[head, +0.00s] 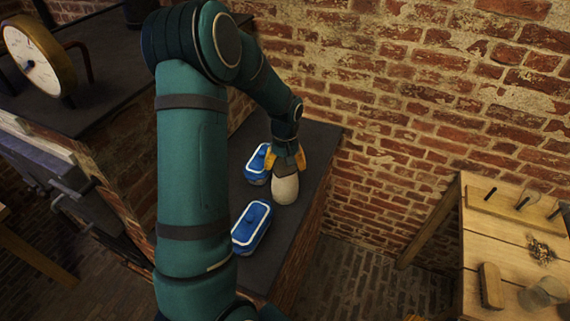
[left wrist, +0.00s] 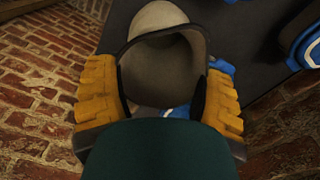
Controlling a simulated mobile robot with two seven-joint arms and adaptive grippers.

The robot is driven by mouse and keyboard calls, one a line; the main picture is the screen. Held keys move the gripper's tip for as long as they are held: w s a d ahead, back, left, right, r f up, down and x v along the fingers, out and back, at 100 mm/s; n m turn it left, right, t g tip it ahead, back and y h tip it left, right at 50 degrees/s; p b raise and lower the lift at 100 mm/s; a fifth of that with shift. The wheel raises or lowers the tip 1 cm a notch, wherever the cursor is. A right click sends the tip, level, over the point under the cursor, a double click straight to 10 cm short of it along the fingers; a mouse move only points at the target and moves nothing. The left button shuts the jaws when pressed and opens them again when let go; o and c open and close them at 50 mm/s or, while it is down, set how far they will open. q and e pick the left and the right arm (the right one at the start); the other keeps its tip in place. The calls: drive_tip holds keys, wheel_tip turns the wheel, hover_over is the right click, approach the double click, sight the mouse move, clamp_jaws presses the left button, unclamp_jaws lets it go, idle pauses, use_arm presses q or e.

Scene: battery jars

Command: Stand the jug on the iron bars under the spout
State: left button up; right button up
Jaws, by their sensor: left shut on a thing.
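The cream jug (head: 285,189) is over the dark counter beside the blue boxes; I cannot tell whether its base touches the counter. My left gripper (head: 287,163) is shut on it from above, its yellow fingers on either side. In the left wrist view the jug (left wrist: 165,60) fills the space between the fingers of the left gripper (left wrist: 160,100), with its rounded body and dark opening showing. I cannot make out the iron bars or the spout. Only a small yellow piece, perhaps of my right gripper (head: 415,318), shows at the bottom edge of the head view.
Two blue boxes with white rims, one nearer (head: 251,228) and one farther (head: 257,168), stand on the dark counter (head: 312,150). A brick wall (head: 400,100) rises behind. A wooden table (head: 500,245) with pegs and a block is at right. A round gauge (head: 40,55) is at upper left.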

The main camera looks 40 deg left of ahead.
use_arm(q)
drive_tip(key=o, duration=1.3)
